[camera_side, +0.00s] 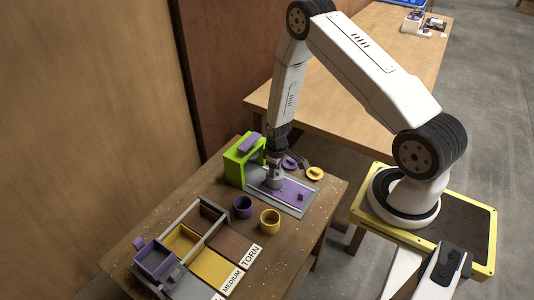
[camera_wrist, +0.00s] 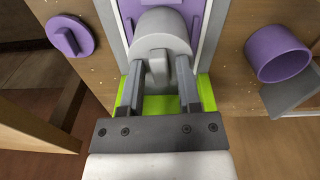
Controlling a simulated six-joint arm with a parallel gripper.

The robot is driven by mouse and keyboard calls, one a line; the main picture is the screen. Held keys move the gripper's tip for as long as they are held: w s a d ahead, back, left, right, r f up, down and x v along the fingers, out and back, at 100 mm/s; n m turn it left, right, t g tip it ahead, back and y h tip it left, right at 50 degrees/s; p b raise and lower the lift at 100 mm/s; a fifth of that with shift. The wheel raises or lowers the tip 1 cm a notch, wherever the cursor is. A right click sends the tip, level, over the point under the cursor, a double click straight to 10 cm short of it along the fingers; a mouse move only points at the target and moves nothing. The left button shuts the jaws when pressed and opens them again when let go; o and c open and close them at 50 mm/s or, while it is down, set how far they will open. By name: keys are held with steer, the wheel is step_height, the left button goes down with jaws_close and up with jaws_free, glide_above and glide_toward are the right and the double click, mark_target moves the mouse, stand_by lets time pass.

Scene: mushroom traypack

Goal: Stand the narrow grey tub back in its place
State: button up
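The narrow grey tub (camera_wrist: 160,32) is a pale grey round piece at the top middle of the wrist view. In the side view the tub (camera_side: 275,182) stands on or just above the grey bed with a purple slab (camera_side: 294,198), in front of the green frame (camera_side: 233,165). The side view shows my gripper (camera_side: 276,163) directly over the tub. The tub's underside is hidden.
A purple lid (camera_side: 289,162) and a yellow lid (camera_side: 314,173) lie behind the bed. A purple tub (camera_side: 242,207) and a yellow tub (camera_side: 270,221) stand in front. A sectioned tray (camera_side: 205,243) with labels, one reading TORN, and a purple box (camera_side: 154,260) are at the lower left.

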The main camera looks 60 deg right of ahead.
steer(key=shift+s+f, duration=0.25)
steer(key=shift+s, duration=0.25)
steer(key=shift+s+f, duration=0.25)
steer(key=shift+s, duration=0.2)
steer(key=shift+a+r, duration=0.1)
steer(key=shift+r, duration=0.2)
steer(key=shift+r+g, duration=0.25)
steer(key=shift+g, duration=0.05)
jaws_close()
steer(key=shift+w+r, duration=0.25)
steer(key=shift+r, duration=0.5)
steer(key=shift+r, duration=0.15)
steer(key=shift+w+r, duration=0.1)
steer(key=shift+r, duration=0.35)
step_height(320, 180, up, 12)
steer(key=w+a+n, duration=0.6)
steer(key=w+a, duration=0.7)
steer(key=a, duration=0.1)
step_height(320, 180, down, 11)
steer(key=shift+f, duration=0.15)
